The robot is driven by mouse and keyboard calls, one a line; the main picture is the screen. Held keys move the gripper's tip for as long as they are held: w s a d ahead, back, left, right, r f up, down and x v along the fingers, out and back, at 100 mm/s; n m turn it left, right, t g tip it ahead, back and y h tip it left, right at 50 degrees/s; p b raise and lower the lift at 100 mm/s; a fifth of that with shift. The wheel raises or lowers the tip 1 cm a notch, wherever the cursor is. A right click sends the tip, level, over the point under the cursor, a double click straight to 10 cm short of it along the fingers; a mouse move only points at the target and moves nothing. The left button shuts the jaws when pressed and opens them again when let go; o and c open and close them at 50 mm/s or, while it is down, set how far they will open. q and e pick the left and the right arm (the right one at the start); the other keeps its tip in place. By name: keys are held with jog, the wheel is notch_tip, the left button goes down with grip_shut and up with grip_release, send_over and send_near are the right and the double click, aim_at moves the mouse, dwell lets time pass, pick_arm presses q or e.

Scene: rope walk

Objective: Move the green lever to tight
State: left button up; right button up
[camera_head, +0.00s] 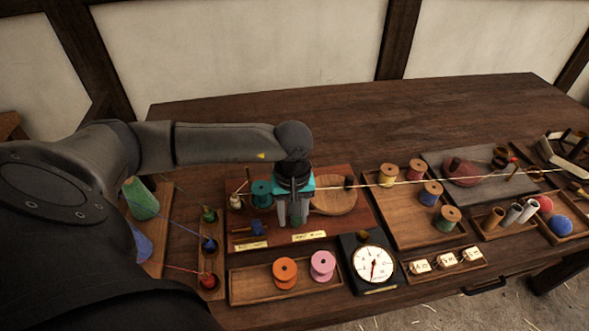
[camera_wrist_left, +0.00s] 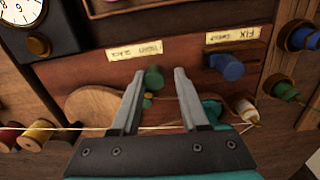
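The green lever (camera_wrist_left: 154,77) shows in the left wrist view as a short green knob on the brown winch board (camera_head: 340,225). My left gripper (camera_wrist_left: 160,76) is open, with one finger on each side of the lever. The lever lies nearer the left finger in that view, with a clear gap to the right one; contact cannot be told. In the head view my left gripper (camera_head: 293,222) points down over the board and mostly hides the lever. A cream label (camera_wrist_left: 134,51) lies beside the lever; its lettering is hard to read. My right gripper is out of view.
A blue lever (camera_wrist_left: 226,66) with its own label sits beside the green one. A taut cord (camera_head: 400,182) runs across the board past a round wooden disc (camera_head: 333,201). A dial gauge (camera_head: 374,264) and a tray with orange and pink spools (camera_head: 286,273) stand in front.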

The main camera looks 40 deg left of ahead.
pick_arm(q)
jog(key=shift+w+d, duration=0.1)
jog(key=shift+d, duration=0.15)
jog(key=shift+r+p, duration=2.15)
jog(key=shift+r, duration=1.4)
jog(key=shift+f, duration=0.1)
